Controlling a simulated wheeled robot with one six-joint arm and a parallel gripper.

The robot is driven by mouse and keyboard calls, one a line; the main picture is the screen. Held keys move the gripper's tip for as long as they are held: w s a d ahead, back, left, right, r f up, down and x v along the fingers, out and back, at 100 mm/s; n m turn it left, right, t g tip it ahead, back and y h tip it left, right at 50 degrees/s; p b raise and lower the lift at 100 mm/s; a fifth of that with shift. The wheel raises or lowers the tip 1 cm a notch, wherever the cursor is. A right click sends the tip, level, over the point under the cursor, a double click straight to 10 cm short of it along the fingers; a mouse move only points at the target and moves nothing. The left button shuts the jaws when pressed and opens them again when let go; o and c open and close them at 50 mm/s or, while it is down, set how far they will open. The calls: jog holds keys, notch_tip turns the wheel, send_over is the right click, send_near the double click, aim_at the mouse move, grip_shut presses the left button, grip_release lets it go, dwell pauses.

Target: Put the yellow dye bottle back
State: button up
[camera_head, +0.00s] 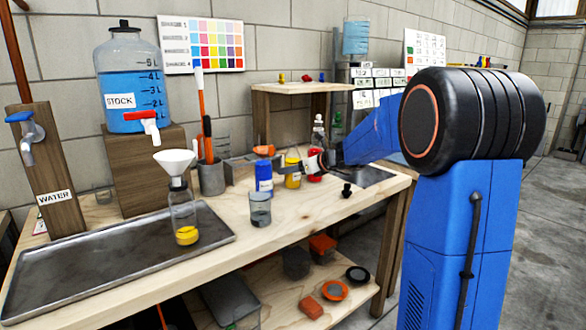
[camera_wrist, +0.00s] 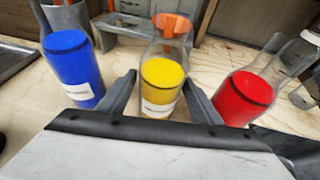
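The yellow dye bottle (camera_head: 292,180) stands upright on the wooden bench between the blue dye bottle (camera_head: 264,177) and the red one. In the wrist view, the yellow bottle (camera_wrist: 162,82) has a white label and an orange piece at its top. My gripper (camera_wrist: 160,80) is open, with one finger on each side of the yellow bottle. A narrow gap shows at the left finger; contact at the right finger is unclear. The blue bottle (camera_wrist: 73,68) is outside my left finger and the red bottle (camera_wrist: 245,95) outside my right finger.
A clear glass (camera_head: 260,209) stands in front of the blue bottle. A funnel (camera_head: 175,162) sits on a bottle with yellow liquid (camera_head: 187,235) on the metal tray (camera_head: 90,275). A small raised shelf (camera_head: 300,88) stands behind the dyes. A small black object (camera_head: 346,190) lies near the front edge.

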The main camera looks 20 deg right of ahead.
jog(key=shift+r, duration=0.1)
jog(key=shift+s+r, duration=0.1)
jog(key=shift+r, duration=0.05)
jog(key=v, duration=1.2)
jog(key=s+a+f+n+g, duration=0.3)
jog(key=s+a+n, duration=0.45)
jog(key=s, duration=0.25)
jog(key=s+a+f+n+g, duration=0.2)
jog(key=s+a+f+n, duration=0.2)
jog(key=s+a+n, duration=0.5)
jog(key=s+d+f+n+h, duration=0.1)
jog(key=s+f+n+h, duration=0.1)
jog(key=s, duration=0.5)
jog(key=s+d+f+n+g+h, duration=0.1)
jog(key=s+d+f+n, duration=0.1)
jog(key=s+f+n, duration=0.2)
jog(key=s+d+f+n+g+h, duration=0.1)
jog(key=s+f+n+h, duration=0.1)
jog(key=s+n, duration=0.6)
jog(key=s+f, duration=0.1)
jog(key=s, duration=0.2)
jog(key=shift+s+d+f+h, duration=0.2)
jog(key=shift+d+f+h, duration=0.05)
jog(key=shift+d+h, duration=0.05)
